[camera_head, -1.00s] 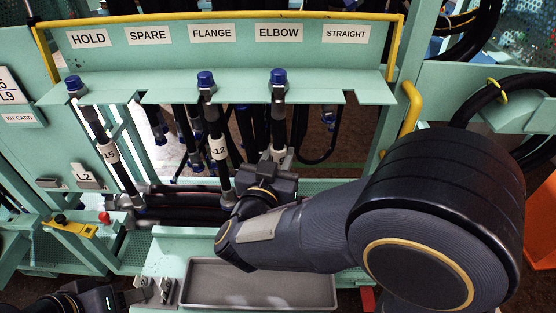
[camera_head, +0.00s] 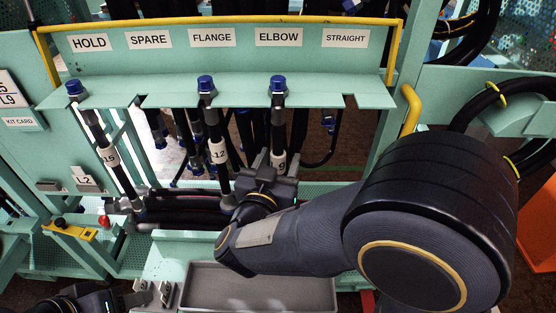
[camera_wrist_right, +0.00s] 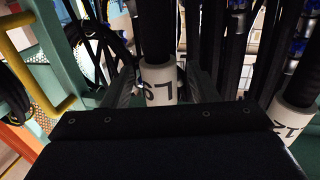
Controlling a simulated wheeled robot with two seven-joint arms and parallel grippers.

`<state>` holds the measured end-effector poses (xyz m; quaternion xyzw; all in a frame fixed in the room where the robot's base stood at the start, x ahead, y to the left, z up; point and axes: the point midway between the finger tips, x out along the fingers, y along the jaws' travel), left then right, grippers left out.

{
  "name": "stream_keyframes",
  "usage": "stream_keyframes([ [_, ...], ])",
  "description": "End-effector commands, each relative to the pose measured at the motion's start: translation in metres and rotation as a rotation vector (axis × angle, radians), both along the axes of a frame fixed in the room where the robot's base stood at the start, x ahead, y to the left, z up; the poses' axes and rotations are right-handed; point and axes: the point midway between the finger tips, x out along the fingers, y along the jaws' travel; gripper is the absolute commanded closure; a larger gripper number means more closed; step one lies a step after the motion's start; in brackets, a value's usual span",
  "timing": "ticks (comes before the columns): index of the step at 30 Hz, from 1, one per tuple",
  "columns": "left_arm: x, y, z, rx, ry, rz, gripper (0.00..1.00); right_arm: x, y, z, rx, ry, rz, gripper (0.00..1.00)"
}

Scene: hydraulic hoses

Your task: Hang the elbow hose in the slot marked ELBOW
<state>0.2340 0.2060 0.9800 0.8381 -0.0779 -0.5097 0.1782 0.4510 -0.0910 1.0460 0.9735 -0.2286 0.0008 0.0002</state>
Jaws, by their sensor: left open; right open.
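The elbow hose (camera_head: 278,122) is a black hose with a blue cap. It hangs upright in the slot under the ELBOW sign (camera_head: 279,37), its cap above the teal shelf edge. Its white tag shows in the right wrist view (camera_wrist_right: 160,84). My right gripper (camera_head: 278,168) is open, with one finger on each side of the hose at the tag. In the right wrist view the fingers stand apart from the tag. The hose's lower end is hidden behind my right arm. My left gripper (camera_head: 118,299) is open and empty at the bottom left.
A hose tagged 12 (camera_head: 215,130) hangs under FLANGE, and one tagged 15 (camera_head: 103,137) under HOLD. The SPARE and STRAIGHT slots are empty. A grey tray (camera_head: 205,301) lies below. More hoses hang behind the rack. A yellow handle (camera_head: 410,108) is at right.

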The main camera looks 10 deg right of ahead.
Motion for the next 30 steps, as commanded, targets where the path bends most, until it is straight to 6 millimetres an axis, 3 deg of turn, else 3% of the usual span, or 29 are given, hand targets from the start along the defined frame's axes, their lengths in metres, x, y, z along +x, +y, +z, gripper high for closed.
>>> stream_keyframes([
  [5,0.0,0.0,0.0,0.0,0.0,0.0,0.5,-0.005,0.003,-0.001,0.0,0.002,0.002,0.47],
  [18,0.0,0.0,-0.004,0.0,0.0,0.0,0.5,-0.063,0.032,-0.001,0.001,0.0,0.003,0.47],
  [30,0.0,0.0,-0.004,0.0,0.0,0.0,0.5,-0.07,0.035,0.0,0.0,0.0,0.0,0.47],
])
